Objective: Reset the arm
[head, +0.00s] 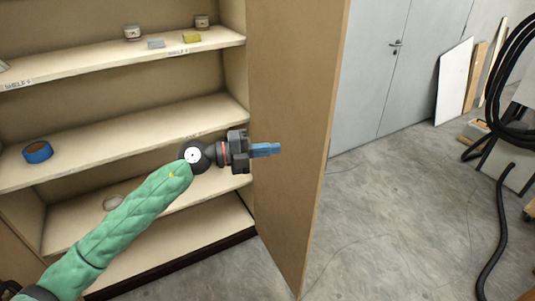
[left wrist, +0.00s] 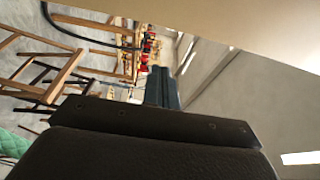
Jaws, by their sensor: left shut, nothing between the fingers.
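My left arm, in a green sleeve, reaches in from the lower left of the head view. My left gripper (head: 278,149) is shut and empty, its blue fingers pointing right. In the picture it lies in front of the cabinet's open door (head: 297,90); I cannot tell the gap between them. In the left wrist view the shut fingers (left wrist: 162,88) show at the centre, above the dark gripper body. My right gripper is not in view.
An open cabinet with shelves (head: 130,127) fills the left. Grey double doors (head: 385,60) stand behind. A black hose (head: 495,230) lies at right; the central floor is clear.

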